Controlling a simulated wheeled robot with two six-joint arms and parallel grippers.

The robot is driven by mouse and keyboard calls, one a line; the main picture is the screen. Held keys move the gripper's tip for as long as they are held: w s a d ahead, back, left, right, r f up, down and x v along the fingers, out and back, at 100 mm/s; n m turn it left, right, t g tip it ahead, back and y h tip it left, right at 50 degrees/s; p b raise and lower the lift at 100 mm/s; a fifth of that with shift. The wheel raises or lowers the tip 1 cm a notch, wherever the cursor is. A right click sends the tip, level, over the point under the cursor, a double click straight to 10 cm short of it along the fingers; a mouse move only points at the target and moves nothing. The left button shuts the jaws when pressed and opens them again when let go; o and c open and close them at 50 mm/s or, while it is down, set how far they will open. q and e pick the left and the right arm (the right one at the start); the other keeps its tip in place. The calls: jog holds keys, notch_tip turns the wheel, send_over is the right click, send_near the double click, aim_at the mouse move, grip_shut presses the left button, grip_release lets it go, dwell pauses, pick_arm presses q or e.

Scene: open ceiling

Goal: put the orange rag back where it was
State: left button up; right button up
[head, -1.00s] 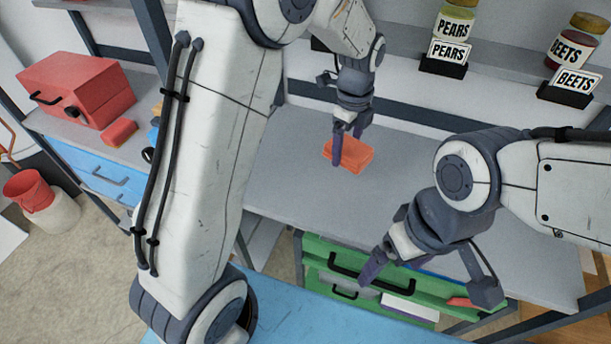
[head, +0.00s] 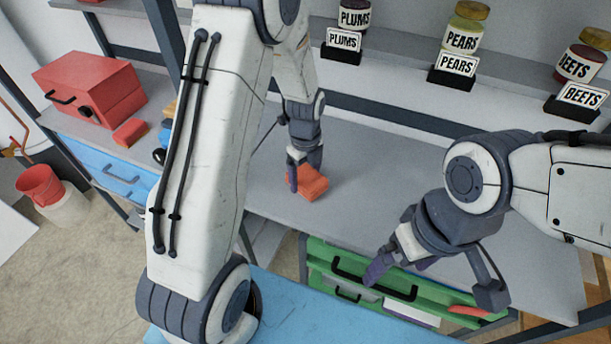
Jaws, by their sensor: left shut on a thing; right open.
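The orange rag (head: 312,184) is a folded block over the grey worktop (head: 375,185), in the middle of the head view. My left gripper (head: 302,174) reaches down from above and is shut on it, one finger showing on its near left side. I cannot tell whether the rag touches the worktop or hangs just above it. My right gripper (head: 405,275) is open and empty, in front of the green drawer (head: 437,289) below the worktop. The open drawer holds a white item (head: 411,314) and an orange-red piece (head: 467,311).
A red toolbox (head: 92,90) and a small orange-red block (head: 130,132) lie on the left bench. Jars of plums (head: 354,14), pears (head: 463,38) and beets (head: 580,62) stand on the back shelf behind labelled holders. A red bucket (head: 40,184) is on the floor at left. The worktop's middle is clear.

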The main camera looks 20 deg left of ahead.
aim_at(305, 175)
pick_arm(q)
jog(key=shift+f, duration=0.55)
jog(key=o, duration=1.1)
jog(key=shift+f, duration=0.15)
jog(key=shift+c, duration=0.2)
jog(key=shift+r, duration=0.3)
jog(key=shift+w+r, duration=0.1)
jog(key=shift+r, duration=0.2)
notch_tip(305, 175, up, 11)
jog(key=b, duration=0.1)
